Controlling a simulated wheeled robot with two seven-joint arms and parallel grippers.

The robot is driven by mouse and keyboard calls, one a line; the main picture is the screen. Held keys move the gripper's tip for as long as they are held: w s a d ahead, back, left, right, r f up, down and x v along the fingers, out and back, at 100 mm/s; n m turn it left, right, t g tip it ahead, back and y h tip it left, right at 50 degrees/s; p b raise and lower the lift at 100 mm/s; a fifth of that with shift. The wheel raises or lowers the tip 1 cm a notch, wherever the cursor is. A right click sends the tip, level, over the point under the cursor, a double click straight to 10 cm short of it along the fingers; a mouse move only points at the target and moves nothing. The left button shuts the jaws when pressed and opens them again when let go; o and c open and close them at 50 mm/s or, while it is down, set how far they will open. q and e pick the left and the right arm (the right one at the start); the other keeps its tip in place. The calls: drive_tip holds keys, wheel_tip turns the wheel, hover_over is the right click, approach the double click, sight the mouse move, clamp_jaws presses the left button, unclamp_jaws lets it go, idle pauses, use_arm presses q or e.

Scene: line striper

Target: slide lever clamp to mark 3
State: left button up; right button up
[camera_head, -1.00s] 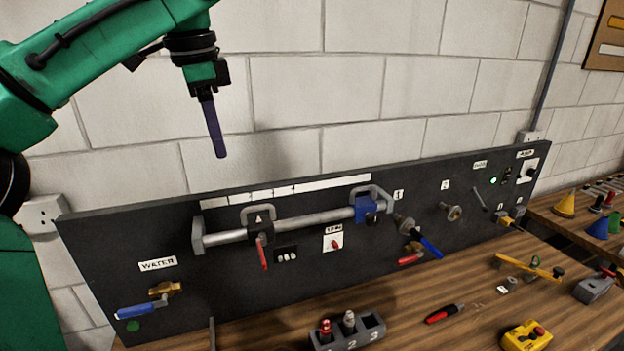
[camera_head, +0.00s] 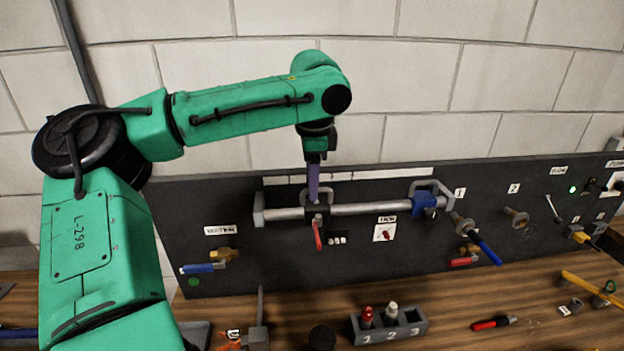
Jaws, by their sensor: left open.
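The lever clamp (camera_head: 317,215) is a black block on the grey rail (camera_head: 372,209), near the rail's left end. Its red lever (camera_head: 318,236) hangs down, and a grey loop handle rises from its top. A white strip (camera_head: 385,174) with small marks runs above the rail; I cannot read its numbers. My left gripper (camera_head: 314,198) points down at the clamp with its purple fingers in front of the loop handle. It is open, seen edge-on; whether it touches the handle I cannot tell. My right gripper is not in view.
A blue block (camera_head: 424,201) with a grey loop sits at the rail's right end. Valves with blue handles (camera_head: 198,268) and (camera_head: 486,248) stick out of the black panel (camera_head: 300,277). A numbered grey holder (camera_head: 366,335) and a red tool (camera_head: 492,323) are on the wooden bench.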

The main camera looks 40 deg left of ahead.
use_arm(q)
drive_tip(key=shift+a, duration=0.1)
clamp_jaws()
drive_tip(key=shift+r, duration=0.2)
idle(1.1)
